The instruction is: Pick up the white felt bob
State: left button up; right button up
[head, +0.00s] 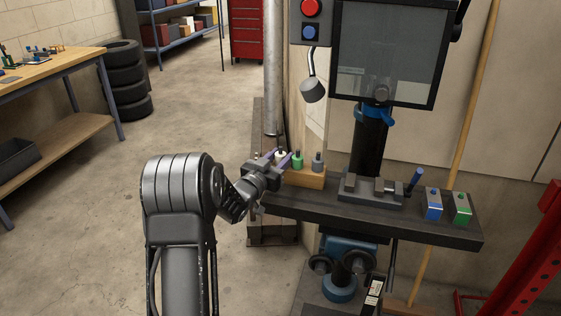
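The white felt bob (281,154) is small and pale. It stands in a wooden block (305,179) at the left end of the dark drill-press table, in a row with a green bob (298,161) and a grey bob (318,162). My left gripper (282,156) reaches in from the left at the block. Its two purple fingers are apart, with the white bob showing between their tips. Contact with the bob is too small to make out. The gripper hides the block's left end. My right gripper is not in view.
A grey vise (368,190) with a blue handle sits right of the block. A blue box (433,205) and a green box (459,208) stand at the table's right. A dark screen (388,50) and a lamp (313,90) hang above. Open floor lies to the left.

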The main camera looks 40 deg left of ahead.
pick_arm(q)
jog(key=shift+c, duration=0.5)
grip_shut()
